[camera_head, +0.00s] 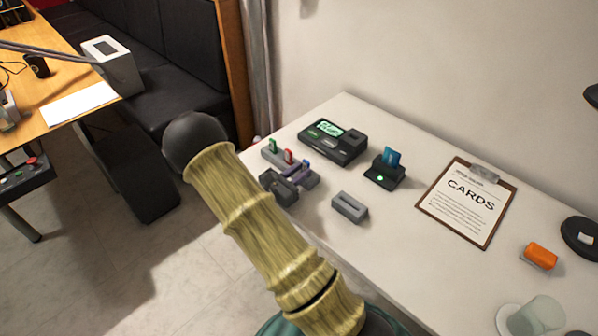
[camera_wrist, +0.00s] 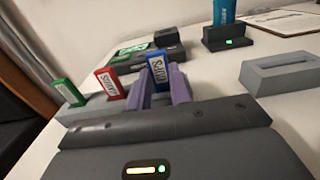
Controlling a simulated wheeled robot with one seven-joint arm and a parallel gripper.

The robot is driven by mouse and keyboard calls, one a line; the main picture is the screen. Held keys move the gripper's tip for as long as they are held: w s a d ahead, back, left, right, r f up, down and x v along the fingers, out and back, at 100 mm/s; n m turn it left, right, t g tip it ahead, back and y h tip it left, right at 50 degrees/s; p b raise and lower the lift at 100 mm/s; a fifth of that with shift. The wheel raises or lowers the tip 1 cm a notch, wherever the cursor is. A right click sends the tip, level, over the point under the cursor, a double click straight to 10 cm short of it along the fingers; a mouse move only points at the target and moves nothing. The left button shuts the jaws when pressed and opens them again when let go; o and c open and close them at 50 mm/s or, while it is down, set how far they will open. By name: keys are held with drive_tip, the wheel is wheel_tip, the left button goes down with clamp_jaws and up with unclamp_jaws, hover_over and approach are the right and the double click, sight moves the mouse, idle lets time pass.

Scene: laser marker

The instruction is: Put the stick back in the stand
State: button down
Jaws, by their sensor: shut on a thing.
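The grey stand (camera_head: 269,158) is on the white table and also shows in the wrist view (camera_wrist: 76,112). A green stick (camera_head: 273,145) and a red stick (camera_head: 289,156) stand upright in it. My gripper (camera_head: 301,172) has purple fingers and is at the stand's right end. In the wrist view it is shut on a blue stick (camera_wrist: 157,72), which has a white label and is roughly upright, in line with the other two. The fingers hide the blue stick's lower end, so I cannot tell whether it is in a slot.
A black device with a green screen (camera_head: 333,141) is behind the stand. A black reader (camera_head: 384,173) holds a blue card. A grey slotted block (camera_head: 349,208) is to the right. A clipboard (camera_head: 467,203) and an orange object (camera_head: 540,256) lie farther right.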

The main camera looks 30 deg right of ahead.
drive_tip(key=shift+f, duration=0.15)
drive_tip(key=c, duration=1.2)
unclamp_jaws()
drive_tip(key=v, duration=1.7)
drive_tip(key=shift+s+a, duration=0.1)
drive_tip(key=shift+a, duration=0.1)
